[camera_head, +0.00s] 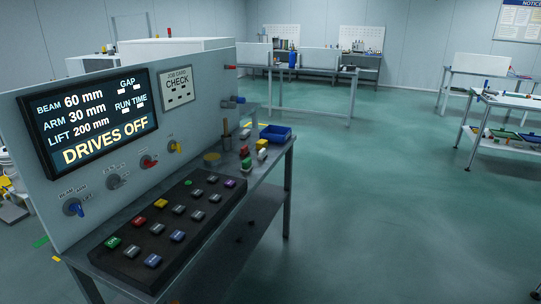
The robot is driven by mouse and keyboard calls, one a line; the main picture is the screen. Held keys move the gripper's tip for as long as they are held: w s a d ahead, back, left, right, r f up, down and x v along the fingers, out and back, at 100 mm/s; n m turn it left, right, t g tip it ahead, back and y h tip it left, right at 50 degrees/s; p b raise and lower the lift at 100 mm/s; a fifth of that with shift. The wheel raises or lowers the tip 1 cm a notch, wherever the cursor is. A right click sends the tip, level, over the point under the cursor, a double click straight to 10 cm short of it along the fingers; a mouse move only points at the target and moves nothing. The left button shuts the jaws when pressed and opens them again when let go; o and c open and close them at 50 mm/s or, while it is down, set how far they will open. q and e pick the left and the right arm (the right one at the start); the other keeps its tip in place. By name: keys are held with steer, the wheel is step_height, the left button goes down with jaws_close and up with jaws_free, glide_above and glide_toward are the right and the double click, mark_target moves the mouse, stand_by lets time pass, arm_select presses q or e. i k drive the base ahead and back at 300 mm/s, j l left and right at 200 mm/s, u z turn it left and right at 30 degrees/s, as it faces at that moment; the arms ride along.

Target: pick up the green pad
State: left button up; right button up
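I cannot tell for sure which thing is the green pad. A small green-and-white block (246,163) stands on the bench by the panel, beside a red-topped block (244,151). A green button (112,242) sits at the near left corner of the black keypad, and a smaller green button (185,182) at its far side. A flat green patch (40,241) lies at the far left, behind the panel. Neither of my grippers is in view.
The upright panel (200,100) with screen (100,120) and knobs stands along the bench's left side. The black keypad (130,265) fills the bench's near part. A blue bin (275,133) stands at its far end.

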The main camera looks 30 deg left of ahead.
mark_target(247, 166)
steer(key=i+u, duration=0.15)
steer(key=i, duration=0.6)
steer(key=i+u, duration=0.2)
steer(key=i, duration=0.5)
steer(key=i+u, duration=0.35)
steer(key=i+l+u, duration=0.15)
steer(key=u, duration=0.2)
steer(key=i+l+u, duration=0.35)
steer(key=i+j, duration=0.05)
steer(key=j, duration=0.05)
